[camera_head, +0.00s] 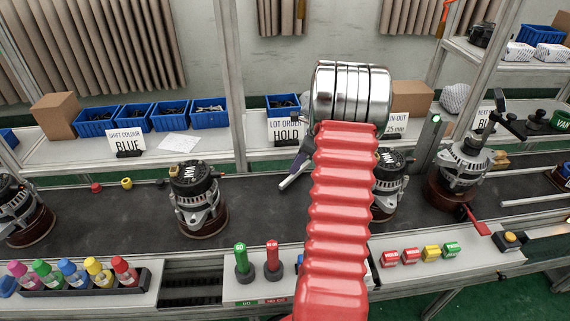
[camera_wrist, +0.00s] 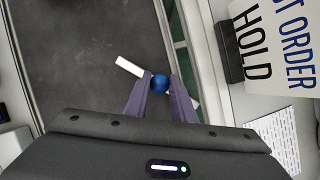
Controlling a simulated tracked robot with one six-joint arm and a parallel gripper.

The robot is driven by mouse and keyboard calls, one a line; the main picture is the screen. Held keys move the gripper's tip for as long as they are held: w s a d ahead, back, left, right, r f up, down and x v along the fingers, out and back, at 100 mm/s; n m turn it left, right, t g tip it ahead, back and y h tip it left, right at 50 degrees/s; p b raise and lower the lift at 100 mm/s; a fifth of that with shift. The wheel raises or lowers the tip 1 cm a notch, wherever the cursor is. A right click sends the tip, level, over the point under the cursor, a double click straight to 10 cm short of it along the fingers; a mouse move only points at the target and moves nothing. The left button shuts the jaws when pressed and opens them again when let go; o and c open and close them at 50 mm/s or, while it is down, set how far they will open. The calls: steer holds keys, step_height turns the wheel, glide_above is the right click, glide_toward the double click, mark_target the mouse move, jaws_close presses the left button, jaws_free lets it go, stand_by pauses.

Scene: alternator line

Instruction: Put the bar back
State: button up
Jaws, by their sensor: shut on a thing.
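My gripper (camera_wrist: 160,85) is shut on a blue ball-shaped piece (camera_wrist: 160,84) in the wrist view. A white bar shows in line with it, one end (camera_wrist: 127,66) sticking out left of the fingers and a short bit right of them. The ball appears to be part of the bar, but I cannot tell for sure. The gripper is above the dark belt, near its far edge. In the head view my red arm hides most of the gripper (camera_head: 290,178); a pale purple finger shows left of the arm.
Alternators stand on the belt (camera_head: 125,215), one (camera_head: 198,198) left of my arm, others behind it and farther right. A HOLD sign (camera_head: 288,131) and blue bins (camera_head: 97,121) line the back shelf. Bottles (camera_head: 73,275) and green and red pegs (camera_head: 241,258) stand in front.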

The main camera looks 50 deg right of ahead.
steer(key=shift+w, duration=0.15)
steer(key=shift+w+a, duration=0.2)
steer(key=w, duration=0.1)
steer(key=w+a, duration=0.1)
steer(key=w, duration=0.1)
steer(key=shift+a+f, duration=0.3)
steer(key=shift+f, duration=0.25)
steer(key=shift+f, duration=0.1)
steer(key=o, duration=0.9)
